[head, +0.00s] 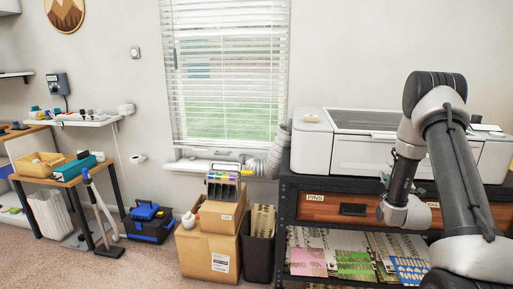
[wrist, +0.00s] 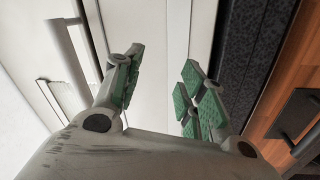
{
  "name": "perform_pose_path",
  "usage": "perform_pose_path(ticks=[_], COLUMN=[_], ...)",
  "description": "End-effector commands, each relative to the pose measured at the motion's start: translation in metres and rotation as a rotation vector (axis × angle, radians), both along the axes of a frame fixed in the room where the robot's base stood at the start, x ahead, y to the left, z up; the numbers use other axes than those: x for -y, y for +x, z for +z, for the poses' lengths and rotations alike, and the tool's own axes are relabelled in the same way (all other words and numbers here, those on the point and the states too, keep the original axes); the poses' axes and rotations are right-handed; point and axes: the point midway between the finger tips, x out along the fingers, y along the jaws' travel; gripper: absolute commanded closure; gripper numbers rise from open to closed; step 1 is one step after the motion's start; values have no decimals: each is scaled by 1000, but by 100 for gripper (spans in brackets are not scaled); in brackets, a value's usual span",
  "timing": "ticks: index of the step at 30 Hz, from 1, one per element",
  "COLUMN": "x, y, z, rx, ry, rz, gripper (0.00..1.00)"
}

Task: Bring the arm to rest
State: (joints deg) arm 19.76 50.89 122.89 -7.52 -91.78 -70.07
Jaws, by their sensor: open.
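My arm rises at the right of the head view, bent at a high elbow, with its wrist hanging in front of the white machine (head: 370,150) and the drawer bench. My gripper (wrist: 160,82) shows in the wrist view with its two green-padded fingers apart and nothing between them. In the head view it is mostly hidden behind my wrist. Behind the fingers, the wrist view shows white panels with a handle-like bar (wrist: 65,65).
A dark-framed bench (head: 284,215) carries the machine, a wooden drawer (head: 385,210) marked PINS and sheet stock below. Left of it stand a dark bin (head: 258,240), cardboard boxes (head: 208,250) and a blue toolbox (head: 148,222). Carpet (head: 130,270) is clear in front.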

Motion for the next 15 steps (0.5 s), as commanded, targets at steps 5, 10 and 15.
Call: perform_pose_path(ticks=[5, 10, 15], x=[-3, -27, -66], y=[-31, -92, -177], z=[-104, -118, -74], rx=[-449, -772, -1015], ry=[427, 769, 1033], rz=[-69, -240, -479], gripper=[59, 59, 59])
